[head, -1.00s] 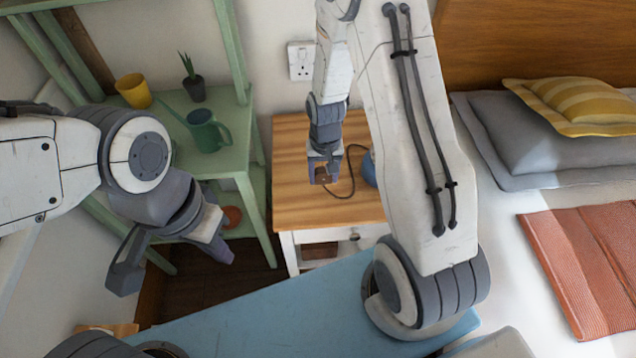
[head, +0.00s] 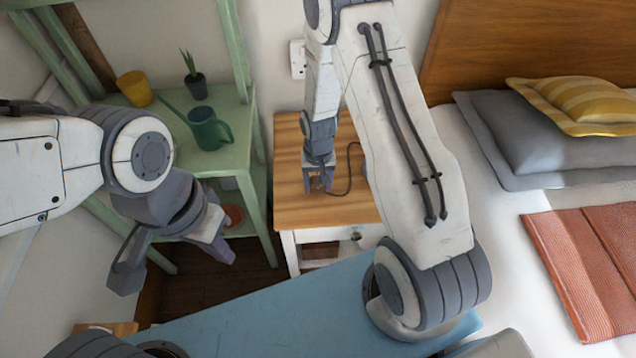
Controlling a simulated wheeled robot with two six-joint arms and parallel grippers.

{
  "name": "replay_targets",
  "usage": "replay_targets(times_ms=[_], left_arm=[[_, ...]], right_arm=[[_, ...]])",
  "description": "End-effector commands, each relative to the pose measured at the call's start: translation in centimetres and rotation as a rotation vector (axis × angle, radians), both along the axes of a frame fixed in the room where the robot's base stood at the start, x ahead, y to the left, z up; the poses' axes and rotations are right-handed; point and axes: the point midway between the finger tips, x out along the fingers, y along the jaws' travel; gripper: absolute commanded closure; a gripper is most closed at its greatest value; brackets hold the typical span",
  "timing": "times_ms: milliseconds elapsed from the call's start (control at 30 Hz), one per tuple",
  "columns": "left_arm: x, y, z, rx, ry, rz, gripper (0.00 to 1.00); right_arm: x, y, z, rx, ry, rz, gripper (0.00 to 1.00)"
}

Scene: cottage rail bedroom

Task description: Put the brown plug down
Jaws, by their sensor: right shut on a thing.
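My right gripper (head: 318,186) is over the bedside table (head: 290,208), low near its top, pointing down. It is shut on the brown plug, which is mostly hidden between the fingers. The plug's dark cord (head: 350,172) curves from the gripper across the tabletop and up to the right. I cannot tell whether the plug touches the tabletop. My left gripper (head: 175,270) is open and empty, in front of the green shelf, well away from the table.
A white wall socket (head: 297,59) is behind the table, partly covered by my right arm. The green shelf (head: 244,120) holds a watering can (head: 209,130), a yellow pot (head: 134,89) and a small potted plant (head: 195,86). The bed is at right.

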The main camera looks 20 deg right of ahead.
Motion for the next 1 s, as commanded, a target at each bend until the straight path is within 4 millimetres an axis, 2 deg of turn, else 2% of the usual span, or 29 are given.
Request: replay_targets(times_ms=[167, 200, 267, 567, 667, 767, 1000], left_arm=[[0.0, 0.0, -0.4, 0.000, 0.000, 0.000, 1.00], [0.0, 0.0, -0.3, 0.000, 0.000, 0.000, 1.00], [0.0, 0.0, -0.3, 0.000, 0.000, 0.000, 1.00], [0.0, 0.0, -0.3, 0.000, 0.000, 0.000, 1.00], [0.0, 0.0, 0.2, 0.000, 0.000, 0.000, 1.00], [0.0, 0.0, 0.6, 0.000, 0.000, 0.000, 1.00], [0.0, 0.0, 1.1, 0.000, 0.000, 0.000, 1.00]], right_arm=[[0.0, 0.0, -0.6, 0.000, -0.001, 0.000, 0.97], [0.0, 0.0, -0.6, 0.000, -0.001, 0.000, 0.34], [0.0, 0.0, -0.6, 0.000, -0.001, 0.000, 0.11], [0.0, 0.0, -0.5, 0.000, 0.000, 0.000, 0.11], [0.0, 0.0, 0.1, 0.000, -0.001, 0.000, 0.11], [0.1, 0.0, 1.4, 0.000, -0.003, 0.000, 0.11], [0.2, 0.0, 6.7, 0.000, -0.006, 0.001, 0.11]])
